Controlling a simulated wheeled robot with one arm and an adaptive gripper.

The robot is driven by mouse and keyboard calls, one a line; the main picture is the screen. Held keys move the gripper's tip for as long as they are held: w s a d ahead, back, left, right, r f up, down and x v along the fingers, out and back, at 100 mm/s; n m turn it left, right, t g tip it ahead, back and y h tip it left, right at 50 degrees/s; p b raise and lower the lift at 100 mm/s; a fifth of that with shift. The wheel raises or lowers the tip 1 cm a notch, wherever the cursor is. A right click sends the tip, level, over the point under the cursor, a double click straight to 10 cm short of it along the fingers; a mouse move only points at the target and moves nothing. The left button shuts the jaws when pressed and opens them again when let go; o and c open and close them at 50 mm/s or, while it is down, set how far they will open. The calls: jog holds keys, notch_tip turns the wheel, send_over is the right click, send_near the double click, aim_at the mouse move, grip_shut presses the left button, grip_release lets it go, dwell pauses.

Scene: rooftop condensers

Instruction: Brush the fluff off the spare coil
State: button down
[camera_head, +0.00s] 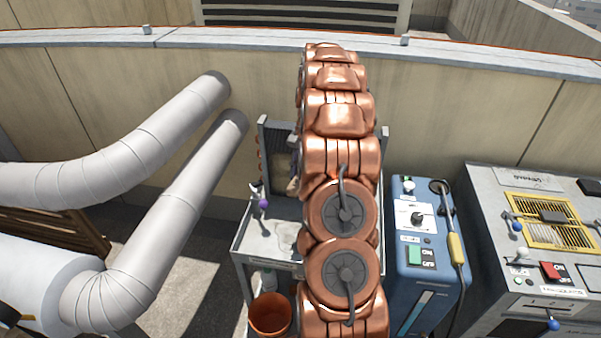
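The spare coil (268,150) stands upright in a grey frame on a grey cart (250,240), against the tan wall. Its dark face shows only as a strip left of my copper-coloured arm, which covers the middle and most of the right side. A pale beige patch (283,168), which looks like fluff, shows on the coil's face beside the arm. A small brownish thing peeks out at the arm's edge below it; I cannot tell what it is. My gripper is hidden behind my arm, and no brush can be made out.
A purple-knobbed fitting (263,203) sits at the cart's left edge. An orange-brown bucket (270,314) is low at the cart's front. A blue machine (425,255) and a grey control cabinet (530,245) stand right. Large pale ducts (165,215) fill the left.

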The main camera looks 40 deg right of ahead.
jog(key=shift+r, duration=1.95)
jog(key=shift+f+b, duration=0.5)
jog(key=shift+f, duration=1.6)
jog(key=shift+d+r+p, duration=0.1)
jog(key=shift+r+p, duration=0.35)
jog(key=shift+r, duration=1.7)
jog(key=shift+s+a+f, duration=0.1)
jog(key=shift+s+a, duration=0.15)
jog(key=shift+a, duration=0.2)
jog(key=shift+s+a+b, duration=0.45)
jog(key=shift+s+a, duration=0.05)
jog(key=shift+a, duration=0.25)
jog(key=shift+s+a+b, duration=0.4)
jog(key=shift+s+a, duration=0.1)
jog(key=shift+a, duration=0.2)
